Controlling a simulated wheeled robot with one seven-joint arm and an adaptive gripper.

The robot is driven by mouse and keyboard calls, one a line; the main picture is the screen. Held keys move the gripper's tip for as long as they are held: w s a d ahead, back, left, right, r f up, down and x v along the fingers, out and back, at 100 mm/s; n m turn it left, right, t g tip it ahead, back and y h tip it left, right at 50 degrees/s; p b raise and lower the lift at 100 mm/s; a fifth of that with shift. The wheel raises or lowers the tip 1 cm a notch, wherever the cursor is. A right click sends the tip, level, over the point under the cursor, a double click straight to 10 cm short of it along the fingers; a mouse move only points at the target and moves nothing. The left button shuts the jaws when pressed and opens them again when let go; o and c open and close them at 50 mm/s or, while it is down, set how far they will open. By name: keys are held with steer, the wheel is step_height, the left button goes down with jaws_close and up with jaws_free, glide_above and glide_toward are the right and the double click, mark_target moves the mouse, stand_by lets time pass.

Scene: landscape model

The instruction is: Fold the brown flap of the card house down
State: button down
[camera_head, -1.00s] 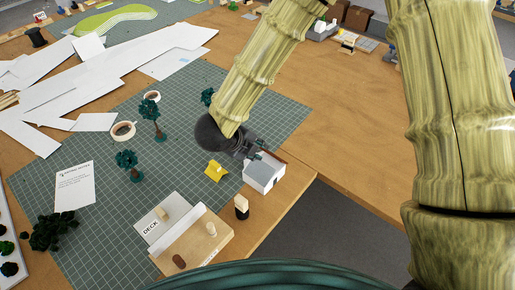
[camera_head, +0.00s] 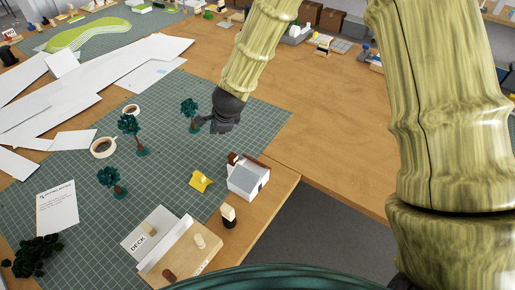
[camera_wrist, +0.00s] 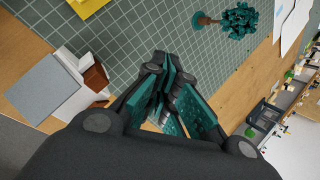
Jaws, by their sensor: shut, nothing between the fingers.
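The card house (camera_head: 248,181) has white walls and a grey roof half and stands near the mat's right corner. Its brown flap (camera_head: 234,159) shows along the far side; whether it lies fully down is hard to tell.
A yellow folded card (camera_head: 200,181) lies just left of the house. A small dark-based figure (camera_head: 228,216) and the deck model (camera_head: 180,248) stand in front. Model trees (camera_head: 190,112) stand on the cutting mat (camera_head: 165,185).

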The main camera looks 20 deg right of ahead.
steer(key=s+d+r+n+g, duration=0.2)
steer(key=d+r+n+g, duration=0.1)
steer(key=d+n, duration=0.3)
steer(key=s+d+r+n+g, duration=0.2)
steer(key=d+r+n+g, duration=0.15)
steer(key=d, duration=0.55)
steer(key=shift+h, duration=0.3)
steer(key=a+f+p, duration=0.1)
steer(key=f+p, duration=0.1)
steer(key=f, duration=0.2)
steer(key=s+a+f+p, duration=0.1)
steer(key=f+p, duration=0.1)
steer(key=f, duration=0.2)
steer(key=s+a+f+p, duration=0.1)
steer(key=f+p, duration=0.1)
steer(key=f, duration=0.2)
steer(key=shift+s+a+f, duration=0.1)
steer(key=shift+s+f, duration=0.1)
steer(key=shift+f, duration=0.1)
steer(key=shift+s+a+f, duration=0.2)
steer(key=shift+f, duration=0.2)
steer(key=shift+a, duration=0.15)
